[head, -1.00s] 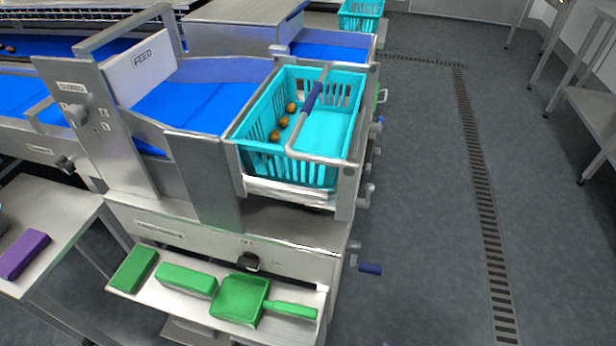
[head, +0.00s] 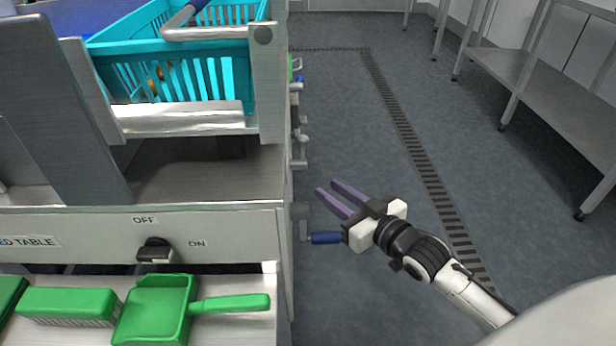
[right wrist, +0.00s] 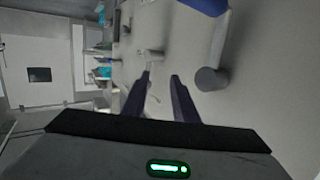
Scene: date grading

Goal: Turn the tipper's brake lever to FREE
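The tipper's metal frame (head: 268,90) stands at the upper left of the head view and holds a turquoise crate (head: 208,78). Several small grey levers or fittings (head: 299,135) stick out along its right side; I cannot tell which is the brake lever, and no FREE marking is readable. My right gripper (head: 327,187) is open and empty, in the aisle just right of the machine, its fingers pointing toward that side. In the right wrist view its two dark fingers (right wrist: 161,76) stand apart, with a grey fitting (right wrist: 150,54) beyond them. My left gripper is not in view.
A blue-handled crank (head: 325,238) juts from the machine close beside my right gripper. A black OFF/ON switch (head: 155,250) is on the front panel. A green dustpan (head: 155,310) and brush lie on the shelf below. The aisle floor is clear up to the steel bench (head: 540,90).

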